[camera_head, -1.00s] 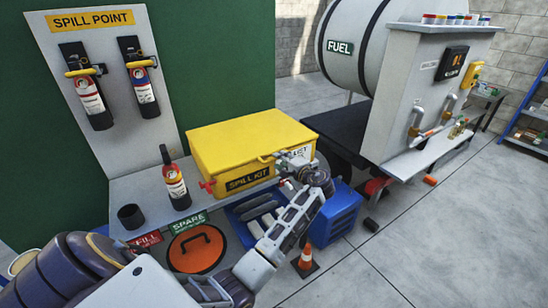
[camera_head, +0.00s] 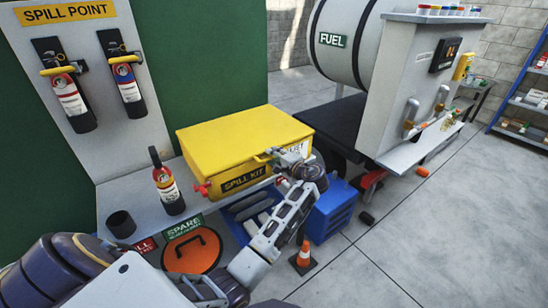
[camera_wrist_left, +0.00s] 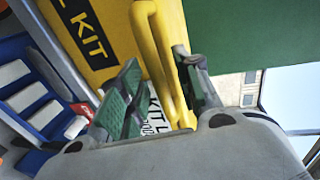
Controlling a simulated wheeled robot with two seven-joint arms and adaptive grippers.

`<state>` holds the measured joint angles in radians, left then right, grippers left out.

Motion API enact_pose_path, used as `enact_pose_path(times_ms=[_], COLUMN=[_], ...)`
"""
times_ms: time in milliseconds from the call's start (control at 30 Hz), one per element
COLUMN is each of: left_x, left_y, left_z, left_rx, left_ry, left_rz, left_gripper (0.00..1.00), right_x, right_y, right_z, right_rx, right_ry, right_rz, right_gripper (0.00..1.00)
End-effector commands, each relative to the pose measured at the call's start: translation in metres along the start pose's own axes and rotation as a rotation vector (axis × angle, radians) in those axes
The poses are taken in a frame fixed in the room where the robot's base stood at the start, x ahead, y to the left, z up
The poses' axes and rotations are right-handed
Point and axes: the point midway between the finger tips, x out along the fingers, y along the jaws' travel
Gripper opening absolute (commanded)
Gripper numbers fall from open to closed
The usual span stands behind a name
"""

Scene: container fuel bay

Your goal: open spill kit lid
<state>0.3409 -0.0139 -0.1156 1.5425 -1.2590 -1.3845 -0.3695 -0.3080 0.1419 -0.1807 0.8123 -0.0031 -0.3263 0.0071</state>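The yellow spill kit (camera_head: 232,166) stands on the grey bench with its yellow lid (camera_head: 245,132) down. A yellow handle (camera_head: 262,158) sticks out at its front, and a red latch (camera_head: 202,189) shows at the front left. My left gripper (camera_head: 276,156) is at the front right of the kit, by the handle. In the left wrist view the handle (camera_wrist_left: 158,45) passes between the green-padded fingers of the gripper (camera_wrist_left: 165,90). The fingers are apart, with a gap between the left finger and the handle. My right gripper is not in view.
A bottle (camera_head: 167,184) and a black cup (camera_head: 121,224) stand left of the kit. A blue crate (camera_head: 331,210) and an orange cone (camera_head: 303,256) are on the floor at the right. The fuel tank unit (camera_head: 415,85) stands behind right.

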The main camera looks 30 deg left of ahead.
Motion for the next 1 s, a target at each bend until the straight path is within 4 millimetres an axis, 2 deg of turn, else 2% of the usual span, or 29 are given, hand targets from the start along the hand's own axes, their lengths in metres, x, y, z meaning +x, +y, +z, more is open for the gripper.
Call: enact_pose_path(times_ms=[33, 233, 800, 1000], left_x=[0.0, 0.0, -0.001, -0.002], left_y=[0.0, 0.0, -0.003, -0.011], left_z=[0.0, 0.0, 0.0, 0.0], left_rx=[0.0, 0.0, 0.0, 0.0], left_ry=[0.0, 0.0, 0.0, 0.0], left_rz=[0.0, 0.0, 0.006, 0.021], left_gripper=[0.26, 0.0, 0.0, 0.0], right_x=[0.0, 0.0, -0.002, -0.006], right_y=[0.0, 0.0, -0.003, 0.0], right_z=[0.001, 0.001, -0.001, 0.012], right_rx=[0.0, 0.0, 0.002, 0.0], right_ry=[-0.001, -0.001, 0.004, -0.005], right_rz=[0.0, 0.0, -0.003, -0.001], right_gripper=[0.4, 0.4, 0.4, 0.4])
